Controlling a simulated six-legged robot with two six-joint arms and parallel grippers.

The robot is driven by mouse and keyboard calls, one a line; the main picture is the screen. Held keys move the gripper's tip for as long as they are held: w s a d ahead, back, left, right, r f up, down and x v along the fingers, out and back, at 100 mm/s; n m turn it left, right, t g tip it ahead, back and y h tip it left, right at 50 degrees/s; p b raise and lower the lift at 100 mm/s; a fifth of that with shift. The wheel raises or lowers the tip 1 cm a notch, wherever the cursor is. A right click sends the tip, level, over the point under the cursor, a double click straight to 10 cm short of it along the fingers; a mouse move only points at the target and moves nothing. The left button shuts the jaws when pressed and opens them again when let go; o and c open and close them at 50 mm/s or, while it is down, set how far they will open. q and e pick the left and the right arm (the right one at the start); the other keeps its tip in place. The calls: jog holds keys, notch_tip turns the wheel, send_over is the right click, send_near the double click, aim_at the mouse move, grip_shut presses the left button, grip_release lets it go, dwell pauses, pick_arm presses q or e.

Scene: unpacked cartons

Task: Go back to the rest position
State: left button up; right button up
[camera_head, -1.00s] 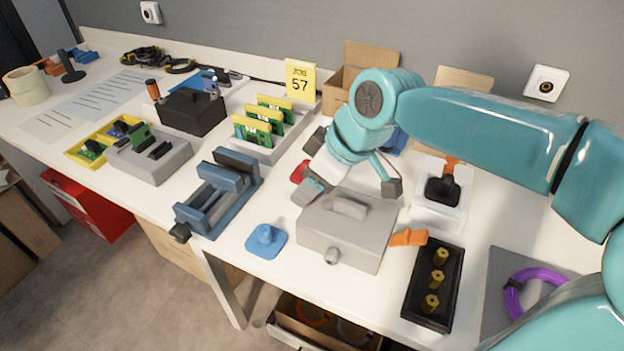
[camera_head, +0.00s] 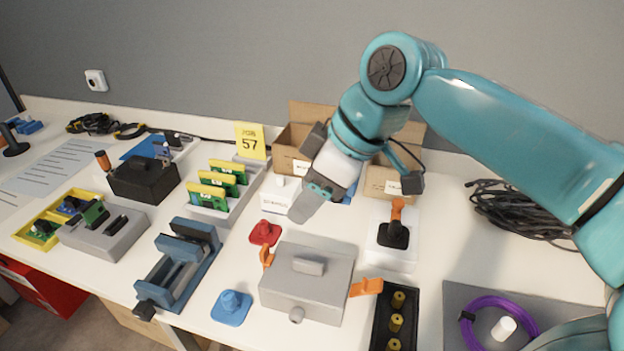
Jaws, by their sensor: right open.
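My right gripper (camera_head: 312,198) is open and empty. It hangs in the air above the middle of the bench, in front of the cardboard boxes, at the end of my teal arm that comes in from the right. Below it on the white bench stands a grey lidded box (camera_head: 307,283) with an orange clip (camera_head: 366,287) on its right side and another orange clip (camera_head: 267,256) on its left. The gripper is clear of this box. My left gripper is not in view.
A red knobbed piece (camera_head: 265,233) and a blue one (camera_head: 231,307) lie near the grey box. A black joystick on a white base (camera_head: 405,261), a black tray (camera_head: 380,330) and a purple ring (camera_head: 494,301) are to the right. A yellow sign (camera_head: 250,140) stands behind.

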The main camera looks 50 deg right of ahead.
jog(key=shift+s+r, duration=0.15)
jog(key=shift+r, duration=0.1)
jog(key=shift+r, duration=0.1)
dwell(0.3)
